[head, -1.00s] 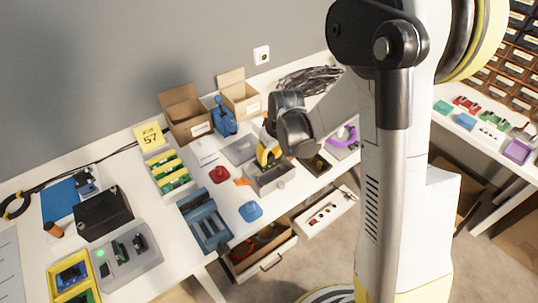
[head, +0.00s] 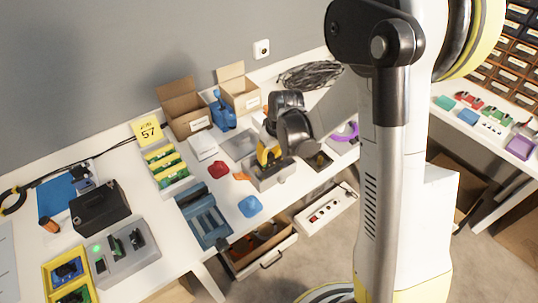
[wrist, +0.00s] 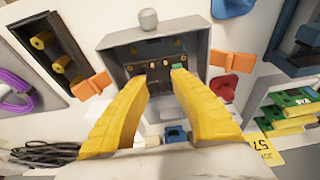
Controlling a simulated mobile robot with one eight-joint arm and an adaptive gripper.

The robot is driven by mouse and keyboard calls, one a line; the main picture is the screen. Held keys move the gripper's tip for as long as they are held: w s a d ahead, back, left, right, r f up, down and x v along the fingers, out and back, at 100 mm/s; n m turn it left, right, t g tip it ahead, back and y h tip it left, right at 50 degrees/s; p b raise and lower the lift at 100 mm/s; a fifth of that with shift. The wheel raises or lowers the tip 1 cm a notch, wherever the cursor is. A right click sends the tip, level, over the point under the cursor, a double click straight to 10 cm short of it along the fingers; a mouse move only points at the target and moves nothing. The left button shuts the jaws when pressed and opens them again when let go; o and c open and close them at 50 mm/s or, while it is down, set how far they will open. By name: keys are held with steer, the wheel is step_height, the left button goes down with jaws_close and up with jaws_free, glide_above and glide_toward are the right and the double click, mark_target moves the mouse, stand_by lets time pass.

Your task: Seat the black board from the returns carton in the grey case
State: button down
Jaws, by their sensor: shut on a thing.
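The grey case (head: 270,178) stands near the front of the bench. It also shows in the wrist view (wrist: 188,30), open, with its inside facing me. My gripper (wrist: 160,78) has both yellow fingers reaching into the case; it also shows in the head view (head: 268,156). It is shut on the black board (wrist: 158,56), a dark piece with small brass-coloured parts and a green part, lying within the case walls. The fingers hide part of its edges, so I cannot tell whether it sits flat on the case floor. Two cardboard cartons (head: 185,108) (head: 238,95) stand open behind.
Orange clips (wrist: 91,86) (wrist: 232,60) lie on both sides of the case. A red part (head: 218,170), a blue part (head: 250,206) and a blue fixture (head: 204,218) are to the left. A dark tray (head: 319,161) is close on the right. An open drawer (head: 262,250) is below.

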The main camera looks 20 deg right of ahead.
steer(key=shift+f+b, duration=1.75)
steer(key=shift+f, duration=0.3)
steer(key=c, duration=1.1)
jaws_free()
steer(key=v, duration=1.2)
